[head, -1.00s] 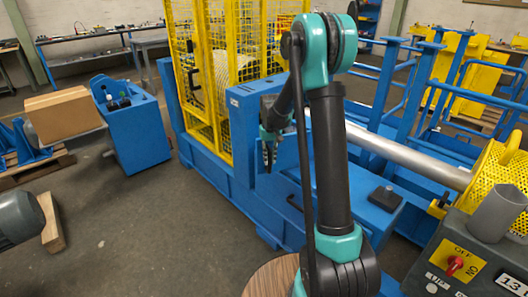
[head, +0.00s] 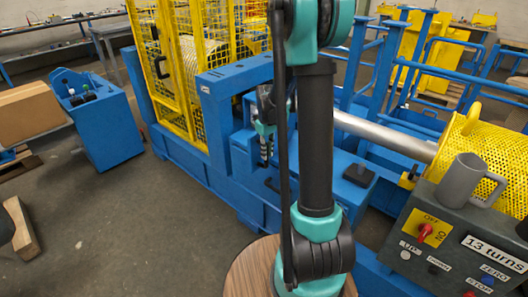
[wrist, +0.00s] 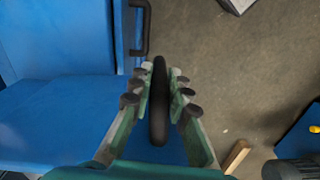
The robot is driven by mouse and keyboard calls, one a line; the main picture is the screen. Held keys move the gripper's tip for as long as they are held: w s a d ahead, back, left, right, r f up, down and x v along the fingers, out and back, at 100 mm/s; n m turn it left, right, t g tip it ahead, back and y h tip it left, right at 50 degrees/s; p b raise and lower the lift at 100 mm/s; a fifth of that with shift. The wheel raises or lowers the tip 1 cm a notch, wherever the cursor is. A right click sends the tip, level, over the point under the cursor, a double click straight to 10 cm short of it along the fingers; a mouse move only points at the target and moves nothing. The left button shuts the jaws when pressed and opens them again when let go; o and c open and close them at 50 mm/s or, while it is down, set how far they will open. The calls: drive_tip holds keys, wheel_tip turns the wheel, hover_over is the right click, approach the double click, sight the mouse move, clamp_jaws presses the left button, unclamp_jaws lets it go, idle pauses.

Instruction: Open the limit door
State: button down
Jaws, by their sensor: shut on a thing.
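In the wrist view my gripper (wrist: 163,78) is closed around a dark, rounded upright bar (wrist: 159,108) that looks like a handle. Blue metal shows below the bar, between the fingers. In the head view my gripper (head: 265,148) points down beside the blue machine frame, partly behind my own arm, and the gripped bar cannot be made out. Which panel is the limit door, and how far it stands open, I cannot tell.
A second black handle (wrist: 142,28) sits on blue metal in the wrist view. A yellow mesh cage (head: 178,80) stands behind the frame. A control box (head: 455,240) with a grey mug (head: 462,178) is at the right.

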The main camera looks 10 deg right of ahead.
drive_tip(key=shift+w+d, duration=0.15)
drive_tip(key=shift+d, duration=0.05)
drive_tip(key=c, duration=1.4)
unclamp_jaws()
drive_tip(key=shift+c, duration=0.2)
drive_tip(key=shift+r, duration=0.1)
wheel_tip(320, 180, up, 12)
drive_tip(key=shift+f, duration=0.1)
drive_tip(key=s+a+f+m+t, duration=0.1)
drive_tip(key=s+f, duration=0.4)
drive_tip(key=s, duration=0.6)
drive_tip(key=s+a+f+m+t, duration=0.1)
drive_tip(key=s+f+m+t, duration=0.2)
drive_tip(key=s, duration=0.9)
wheel_tip(320, 180, down, 2)
drive_tip(key=shift+s+a+m, duration=0.2)
drive_tip(key=shift+a+m, duration=0.05)
drive_tip(key=shift+m, duration=0.65)
